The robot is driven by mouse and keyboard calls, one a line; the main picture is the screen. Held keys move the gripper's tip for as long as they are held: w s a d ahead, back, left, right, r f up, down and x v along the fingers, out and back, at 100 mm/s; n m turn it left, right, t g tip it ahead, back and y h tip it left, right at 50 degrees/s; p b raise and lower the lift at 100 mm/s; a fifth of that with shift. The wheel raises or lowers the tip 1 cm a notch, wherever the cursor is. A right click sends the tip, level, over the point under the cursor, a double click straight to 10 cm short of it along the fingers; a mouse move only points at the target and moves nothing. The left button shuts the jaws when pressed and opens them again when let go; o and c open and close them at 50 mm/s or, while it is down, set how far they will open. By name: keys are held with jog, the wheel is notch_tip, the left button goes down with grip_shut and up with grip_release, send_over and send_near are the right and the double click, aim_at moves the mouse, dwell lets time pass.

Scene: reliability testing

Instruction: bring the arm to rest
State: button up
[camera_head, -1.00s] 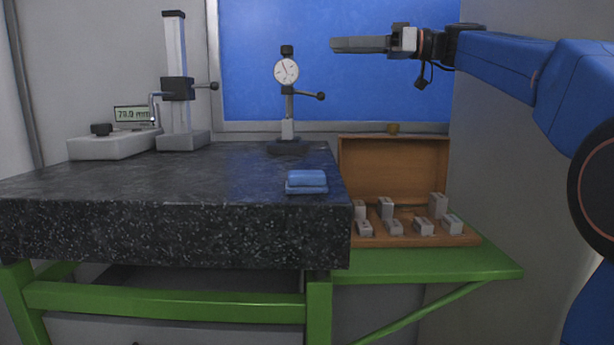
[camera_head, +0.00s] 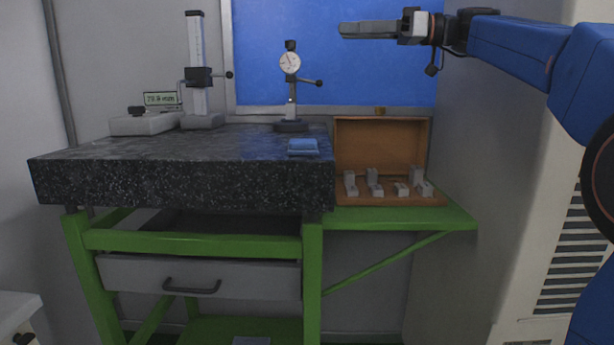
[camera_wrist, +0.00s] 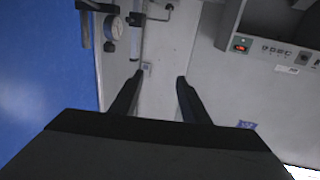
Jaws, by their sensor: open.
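My blue arm (camera_head: 520,48) reaches in from the right, roughly level, high in the head view. My gripper (camera_head: 345,30) points left, well above the bench and in front of the blue panel. It is seen side-on there. In the wrist view my gripper (camera_wrist: 160,78) shows two dark fingers standing apart with nothing between them. It touches nothing that I can see.
A dark granite plate (camera_head: 180,182) on a green frame carries a height gauge (camera_head: 197,70), a dial indicator stand (camera_head: 290,64) and a blue block (camera_head: 303,147). An open wooden case (camera_head: 380,142) with several grey blocks sits on the green side shelf (camera_head: 400,218). A pale cabinet (camera_head: 520,200) stands at right.

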jog(key=s+f+m+t+h, duration=0.1)
jog(key=s+f+m+h, duration=0.45)
jog(key=f, duration=0.85)
jog(key=s+d+f+m+h, duration=0.3)
jog(key=s+d+f, duration=0.3)
jog(key=s+f, duration=0.4)
jog(key=s+d+f+m+h, duration=0.3)
jog(key=s+f, duration=0.7)
jog(key=f, duration=0.9)
jog(key=s+d+f+m+h, duration=0.4)
jog(key=s+d+f, duration=0.5)
jog(key=f, duration=0.6)
jog(key=shift+s+d+f+h, duration=0.2)
jog(key=shift+s+h, duration=0.25)
jog(key=shift+h, duration=0.6)
